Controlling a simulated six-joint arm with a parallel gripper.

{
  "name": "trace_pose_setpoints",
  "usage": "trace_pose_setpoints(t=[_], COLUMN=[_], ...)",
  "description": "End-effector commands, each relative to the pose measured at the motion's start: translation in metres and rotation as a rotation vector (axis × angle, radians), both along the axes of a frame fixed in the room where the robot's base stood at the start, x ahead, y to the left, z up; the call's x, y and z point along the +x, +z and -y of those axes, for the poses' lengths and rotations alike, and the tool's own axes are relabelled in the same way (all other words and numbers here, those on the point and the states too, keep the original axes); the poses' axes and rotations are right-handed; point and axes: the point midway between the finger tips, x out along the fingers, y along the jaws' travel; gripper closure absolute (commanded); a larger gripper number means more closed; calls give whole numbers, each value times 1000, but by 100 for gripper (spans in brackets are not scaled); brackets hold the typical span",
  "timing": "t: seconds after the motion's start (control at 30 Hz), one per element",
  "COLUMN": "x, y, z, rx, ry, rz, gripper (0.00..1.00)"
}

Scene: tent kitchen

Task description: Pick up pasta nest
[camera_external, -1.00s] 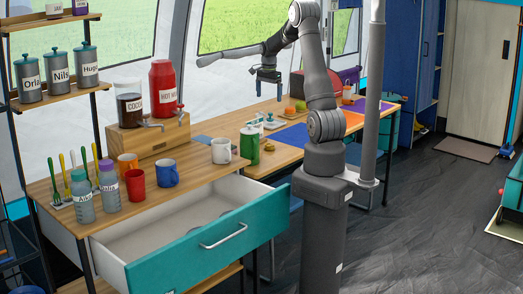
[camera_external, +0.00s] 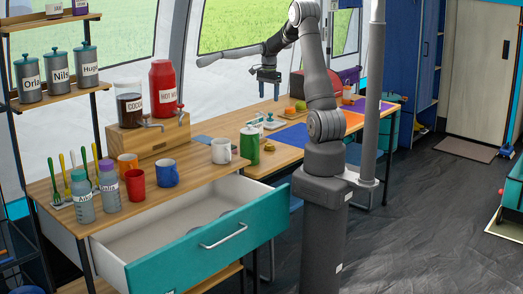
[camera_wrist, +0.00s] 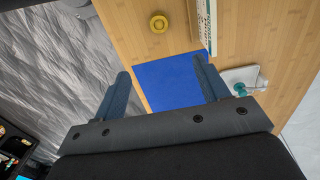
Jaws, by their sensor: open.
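A small round yellow thing with a darker middle, which looks like the pasta nest (camera_wrist: 159,24), lies on the wooden table near its edge at the top of the wrist view. My gripper (camera_external: 268,96) hangs fingers down above the long table. In the wrist view my gripper (camera_wrist: 161,70) is open, with nothing between its two blue fingers. The yellow thing lies beyond the fingertips, apart from them.
A blue mat (camera_wrist: 172,82) lies below the fingers. An upright book or box (camera_wrist: 206,25) stands right of the yellow thing. A white item with a teal knob (camera_wrist: 241,82) is by the right finger. A green can (camera_external: 249,146) and white mug (camera_external: 221,151) stand nearer the camera.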

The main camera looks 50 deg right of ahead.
Motion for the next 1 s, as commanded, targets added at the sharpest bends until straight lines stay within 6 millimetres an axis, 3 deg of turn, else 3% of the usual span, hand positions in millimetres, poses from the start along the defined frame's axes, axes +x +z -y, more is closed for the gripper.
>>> trace_pose_setpoints(t=[0.17, 0.3, 0.5, 0.73, 1.0], x=[-17, -39, -63, -79, -94], y=[-27, -61, -96, -118, -135], z=[-10, -28, -54, -70, -64], rx=[124, 319, 589, 838, 1015], ry=[-29, -87, -206, -397, -686], rz=[-9, 5, 78, 229, 467], gripper=[32, 32, 32, 32, 32])
